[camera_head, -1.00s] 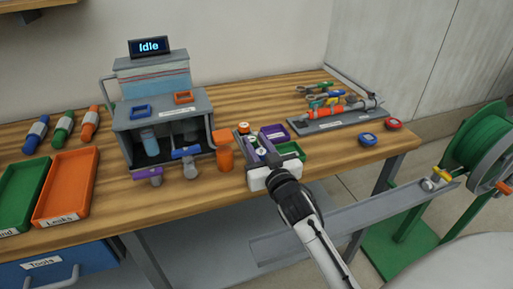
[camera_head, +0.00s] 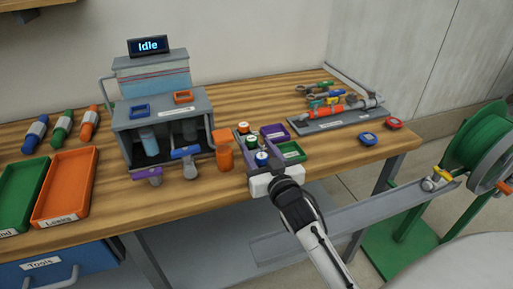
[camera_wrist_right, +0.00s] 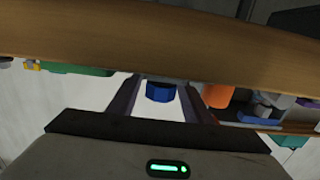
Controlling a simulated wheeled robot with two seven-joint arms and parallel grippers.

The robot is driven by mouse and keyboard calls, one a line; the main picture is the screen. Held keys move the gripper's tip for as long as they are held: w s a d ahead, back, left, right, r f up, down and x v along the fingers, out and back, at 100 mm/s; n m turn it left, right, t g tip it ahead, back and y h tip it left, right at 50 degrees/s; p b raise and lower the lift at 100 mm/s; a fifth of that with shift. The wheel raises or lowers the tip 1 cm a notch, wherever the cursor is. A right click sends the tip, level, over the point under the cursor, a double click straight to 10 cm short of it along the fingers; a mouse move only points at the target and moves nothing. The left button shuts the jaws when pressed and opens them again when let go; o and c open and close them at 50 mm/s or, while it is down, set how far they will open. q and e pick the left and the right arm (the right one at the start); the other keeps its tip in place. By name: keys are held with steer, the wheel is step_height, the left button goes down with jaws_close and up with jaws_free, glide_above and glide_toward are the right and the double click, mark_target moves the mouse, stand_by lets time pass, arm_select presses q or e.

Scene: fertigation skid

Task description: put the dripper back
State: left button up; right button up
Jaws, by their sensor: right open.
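The drippers stand in a narrow grey rack (camera_head: 242,150) near the table's front edge: one with an orange cap (camera_head: 243,127), a green one (camera_head: 252,141) and a blue one (camera_head: 262,158). My right gripper (camera_head: 265,170) is open at the front end of this rack, just before the blue dripper. Its fingers are mostly hidden in the head view. In the right wrist view the blue dripper (camera_wrist_right: 160,92) shows in the gap between the two open fingers (camera_wrist_right: 160,85), with space on both sides. My left gripper is out of view.
An orange bottle (camera_head: 224,157) stands close left of the rack. A purple tray (camera_head: 273,132) and a green tray (camera_head: 291,152) lie to its right. The grey test bench (camera_head: 120,122) with an "Idle" display (camera_head: 149,46) stands further left.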

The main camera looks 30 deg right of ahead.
mark_target(262, 160)
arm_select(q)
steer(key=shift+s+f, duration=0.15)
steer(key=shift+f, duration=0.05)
arm_select(e)
steer(key=v, duration=0.6)
steer(key=shift+s+r, duration=0.1)
steer(key=shift+s, duration=0.1)
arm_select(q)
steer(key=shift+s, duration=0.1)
